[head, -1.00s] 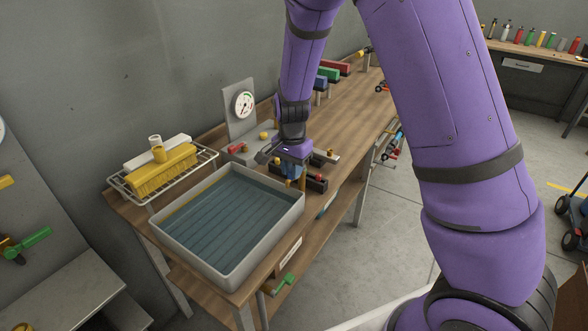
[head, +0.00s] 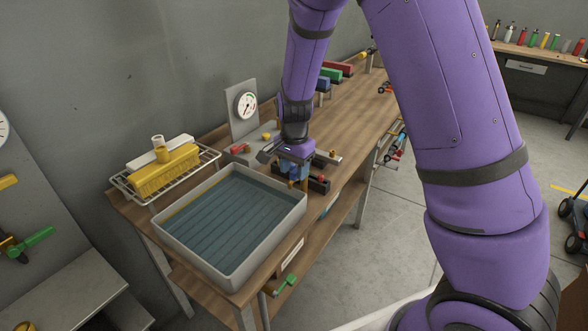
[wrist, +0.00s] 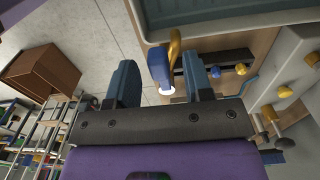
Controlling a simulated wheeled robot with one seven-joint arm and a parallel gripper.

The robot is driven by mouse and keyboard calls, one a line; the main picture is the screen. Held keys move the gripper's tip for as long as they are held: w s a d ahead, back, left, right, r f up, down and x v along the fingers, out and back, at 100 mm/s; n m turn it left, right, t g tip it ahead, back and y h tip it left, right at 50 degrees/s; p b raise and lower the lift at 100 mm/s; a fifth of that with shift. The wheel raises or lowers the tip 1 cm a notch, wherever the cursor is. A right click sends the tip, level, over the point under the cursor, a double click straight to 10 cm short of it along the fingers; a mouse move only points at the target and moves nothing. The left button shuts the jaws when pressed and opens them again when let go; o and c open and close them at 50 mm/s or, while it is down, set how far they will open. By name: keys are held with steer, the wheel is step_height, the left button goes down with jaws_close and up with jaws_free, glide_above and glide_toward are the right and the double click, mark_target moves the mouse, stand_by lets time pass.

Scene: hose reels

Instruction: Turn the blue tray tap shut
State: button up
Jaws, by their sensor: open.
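The blue tray tap handle (wrist: 158,64) shows in the wrist view beside its brass tap body (wrist: 175,46), at the edge of the tray. My gripper (wrist: 160,75) is open, with one finger on each side of the blue handle and visible gaps to both. In the head view my gripper (head: 296,165) points down at the right rear corner of the water-filled grey tray (head: 300,207). There the tap is mostly hidden by my gripper. I cannot tell from these views how deep the handle sits between the fingers.
A wire rack with a yellow brush (head: 165,172) stands behind the tray. A gauge panel (head: 245,105) and a dark block with coloured knobs (head: 318,184) are close to my gripper. A green-handled tap (head: 286,284) sits below the bench edge. The bench top (head: 345,125) farther back is partly clear.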

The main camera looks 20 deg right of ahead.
mark_target(295, 171)
step_height(295, 171, up, 10)
steer(key=shift+r, duration=0.25)
stand_by(0.6)
steer(key=s+d+r+n+t+y, duration=0.1)
steer(key=s+d+r+n, duration=0.2)
steer(key=s+r, duration=0.4)
steer(key=s+d+r+n+t, duration=0.1)
steer(key=s+d+r+n, duration=0.1)
steer(key=s+r, duration=0.45)
steer(key=s+d+r+n+t, duration=0.1)
steer(key=s+r+n, duration=0.1)
steer(key=s, duration=0.5)
steer(key=s+d+r+n+t+h, duration=0.1)
steer(key=s+n, duration=0.3)
steer(key=s, duration=0.4)
steer(key=shift+s+d+r+t, duration=0.2)
steer(key=shift+d+r+t, duration=0.1)
steer(key=shift+r+t, duration=0.3)
